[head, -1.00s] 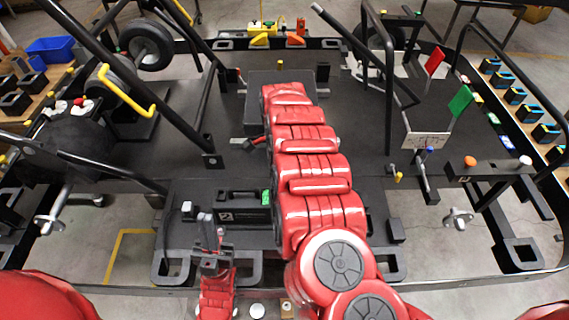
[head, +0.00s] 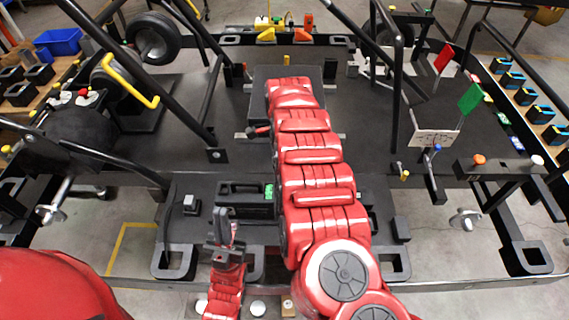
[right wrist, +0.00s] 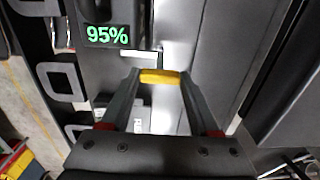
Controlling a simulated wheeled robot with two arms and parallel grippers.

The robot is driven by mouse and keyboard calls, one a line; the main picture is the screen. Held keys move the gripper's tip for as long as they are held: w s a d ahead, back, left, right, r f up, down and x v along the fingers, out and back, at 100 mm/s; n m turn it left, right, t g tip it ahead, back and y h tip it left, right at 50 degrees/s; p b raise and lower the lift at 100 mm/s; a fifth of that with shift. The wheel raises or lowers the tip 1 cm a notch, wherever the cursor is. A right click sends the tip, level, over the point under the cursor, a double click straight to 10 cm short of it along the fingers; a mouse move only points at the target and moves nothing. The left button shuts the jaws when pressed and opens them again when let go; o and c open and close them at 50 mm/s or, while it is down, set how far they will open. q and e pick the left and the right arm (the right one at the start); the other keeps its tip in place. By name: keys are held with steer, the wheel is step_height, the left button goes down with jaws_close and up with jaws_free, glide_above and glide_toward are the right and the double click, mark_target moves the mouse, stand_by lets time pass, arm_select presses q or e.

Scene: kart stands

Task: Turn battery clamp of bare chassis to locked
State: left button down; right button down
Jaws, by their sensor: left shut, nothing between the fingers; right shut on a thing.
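The bare chassis (head: 235,150) is a wide black kart frame with a flat floor. A dark battery box (head: 238,190) sits on it, with a green display that reads 95% in the right wrist view (right wrist: 107,35). My right gripper (right wrist: 160,78) is shut on a small yellow piece (right wrist: 160,75), which looks like the end of the battery clamp's handle. The rest of the clamp is hard to make out. In the head view my red right arm covers that gripper and the clamp. My left gripper (head: 222,228) is shut and empty, in front of the battery box.
Black tubes of the frame rise at left and right. A yellow handle (head: 128,87) is at left, and red (head: 444,57) and green (head: 471,98) flags stand at right. A blue bin (head: 58,41) is at the back left. Open floor shows through the frame's gaps.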

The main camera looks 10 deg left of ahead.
steer(key=shift+c, duration=0.6)
jaws_free()
steer(key=shift+r, duration=0.1)
step_height(320, 180, up, 9)
steer(key=p, duration=0.5)
step_height(320, 180, up, 8)
steer(key=p, duration=0.1)
steer(key=shift+r, duration=0.1)
